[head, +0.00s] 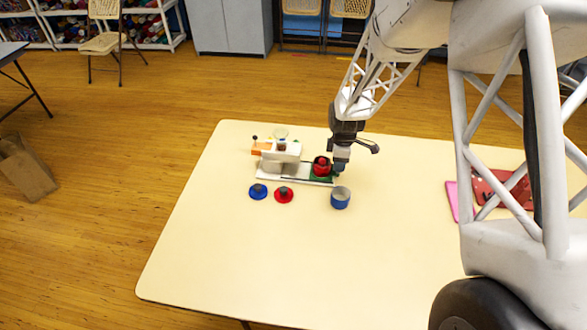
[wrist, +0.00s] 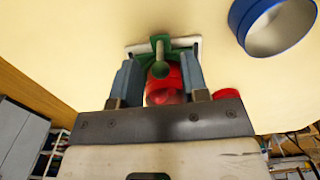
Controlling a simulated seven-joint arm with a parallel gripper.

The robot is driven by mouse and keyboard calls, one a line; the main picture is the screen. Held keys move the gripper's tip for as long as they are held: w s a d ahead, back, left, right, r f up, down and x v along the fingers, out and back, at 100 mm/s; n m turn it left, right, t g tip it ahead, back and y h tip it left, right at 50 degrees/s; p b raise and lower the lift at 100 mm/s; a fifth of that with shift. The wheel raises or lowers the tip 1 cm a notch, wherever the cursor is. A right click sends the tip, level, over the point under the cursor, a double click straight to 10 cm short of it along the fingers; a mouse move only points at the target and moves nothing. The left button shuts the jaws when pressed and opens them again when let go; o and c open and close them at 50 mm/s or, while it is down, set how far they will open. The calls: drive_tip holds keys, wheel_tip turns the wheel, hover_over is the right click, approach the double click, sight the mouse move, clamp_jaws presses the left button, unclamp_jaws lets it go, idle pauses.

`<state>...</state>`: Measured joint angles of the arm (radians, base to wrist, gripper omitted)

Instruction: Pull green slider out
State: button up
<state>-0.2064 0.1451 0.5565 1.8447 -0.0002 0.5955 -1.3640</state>
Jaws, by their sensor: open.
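The green slider (head: 321,179) is at the right end of a low white device (head: 268,175) on the table. A red round piece (head: 321,167) sits on the slider. In the wrist view the slider (wrist: 178,43) shows a green round-ended handle, and the red piece (wrist: 163,85) is just behind it. My gripper (head: 340,165) is low at the device's right end. In the wrist view my gripper (wrist: 160,63) is open, with one finger on each side of the handle and red piece. I cannot tell whether the fingers touch either.
A blue ring-shaped container (head: 340,198) stands close in front of my gripper. A blue disc (head: 258,191) and a red disc (head: 284,195) lie in front of the device. Red and pink flat items (head: 488,190) lie at the right. The table's front (head: 270,260) is clear.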

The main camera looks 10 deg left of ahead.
drive_tip(key=shift+r, duration=3.7)
